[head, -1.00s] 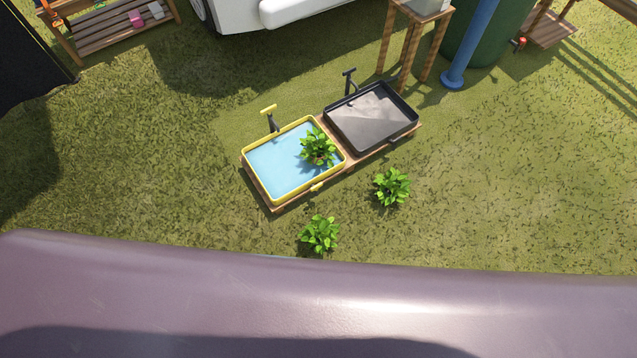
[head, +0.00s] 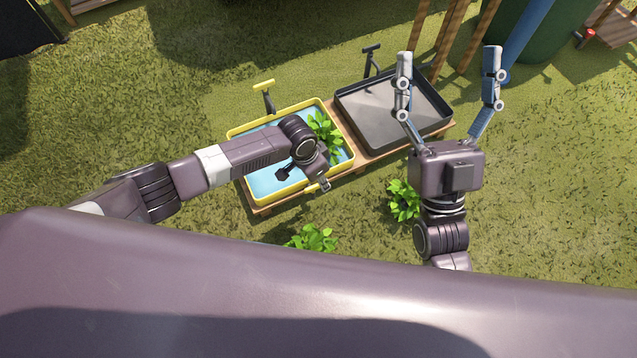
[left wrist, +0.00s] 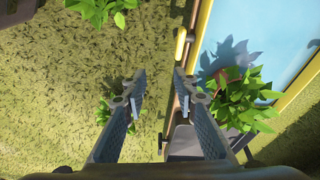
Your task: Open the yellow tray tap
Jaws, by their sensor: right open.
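The yellow-rimmed tray (head: 236,133) holds blue water and a leafy plant (head: 326,133). A tap with a yellow handle (head: 264,87) stands behind it. A small yellow piece (head: 312,188) sticks out at the tray's front; it also shows in the left wrist view (left wrist: 181,42). My left gripper (left wrist: 158,80) is open and empty, with its fingertips just below that piece in the picture, apart from it. In the head view my left arm hides part of the tray. My right gripper (head: 449,60) is open and empty, raised in front of the black tray.
The black tray (head: 385,115) stands beside the yellow one on a wooden base (head: 366,163), with a black tap (head: 371,60) behind it. Leafy plants (head: 404,200) (head: 313,238) grow in front. Wooden posts (head: 470,40) and a blue pipe (head: 528,40) stand at back right. Grass at left is clear.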

